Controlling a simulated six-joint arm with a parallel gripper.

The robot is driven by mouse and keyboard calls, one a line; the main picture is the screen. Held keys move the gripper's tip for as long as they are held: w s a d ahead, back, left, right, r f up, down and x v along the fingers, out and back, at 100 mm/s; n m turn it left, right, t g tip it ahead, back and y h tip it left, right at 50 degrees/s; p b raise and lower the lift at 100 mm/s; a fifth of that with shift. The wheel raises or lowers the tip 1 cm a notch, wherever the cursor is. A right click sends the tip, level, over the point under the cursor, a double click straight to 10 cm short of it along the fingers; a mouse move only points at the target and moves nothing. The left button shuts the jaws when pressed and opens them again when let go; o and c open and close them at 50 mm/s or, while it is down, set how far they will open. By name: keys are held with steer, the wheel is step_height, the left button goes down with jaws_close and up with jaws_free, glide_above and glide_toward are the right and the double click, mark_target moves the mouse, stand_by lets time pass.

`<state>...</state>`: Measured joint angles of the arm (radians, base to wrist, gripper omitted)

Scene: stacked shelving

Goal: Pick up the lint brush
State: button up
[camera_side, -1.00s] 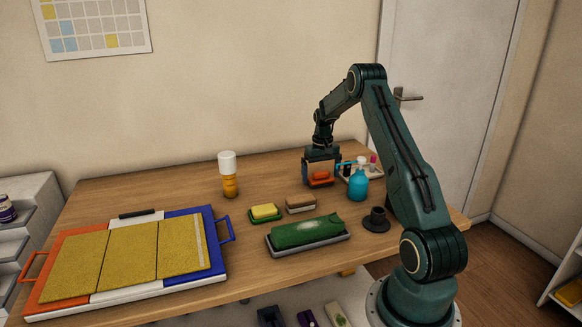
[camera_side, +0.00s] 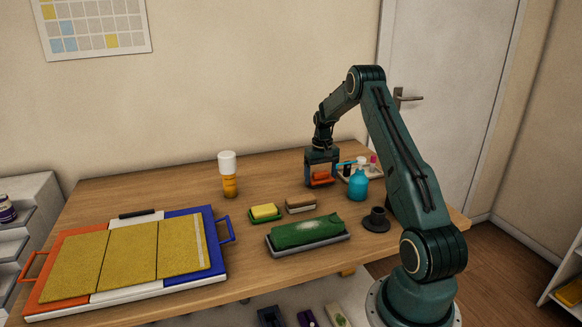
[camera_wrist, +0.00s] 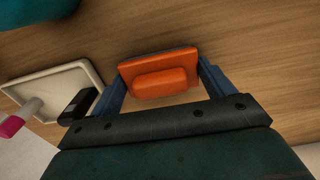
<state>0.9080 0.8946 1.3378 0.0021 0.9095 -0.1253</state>
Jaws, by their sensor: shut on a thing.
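The lint brush (camera_side: 322,176) is an orange block with a raised orange grip and a thin dark layer along one edge. It sits between the fingers of my gripper (camera_side: 320,182) towards the back right of the table. In the wrist view the lint brush (camera_wrist: 160,84) lies across the jaws, with a blue finger of my gripper (camera_wrist: 162,72) against each end. The jaws are shut on it. It is at or very near the wooden tabletop; I cannot tell whether any gap shows beneath it.
A pale tray (camera_wrist: 55,82) with small items lies close beside my gripper. A blue bottle (camera_side: 358,186), dark spool-like object (camera_side: 377,220), brown-topped block (camera_side: 300,204), yellow sponge (camera_side: 264,212) and green bundle (camera_side: 306,231) stand nearer the front. Bare wood lies left of my gripper.

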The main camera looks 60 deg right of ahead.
mark_target(319, 173)
step_height(319, 173, up, 20)
stand_by(0.9)
stand_by(0.3)
steer(key=shift+o, duration=1.4)
steer(key=shift+c, duration=0.9)
steer(key=s+a+f, duration=0.2)
steer(key=a+f, duration=0.1)
steer(key=a, duration=0.6)
steer(key=s+a+f, duration=0.2)
steer(key=a+f, duration=0.1)
steer(key=a, duration=0.7)
steer(key=s+a+f, duration=0.3)
steer(key=a+f, duration=0.1)
steer(key=a, duration=0.6)
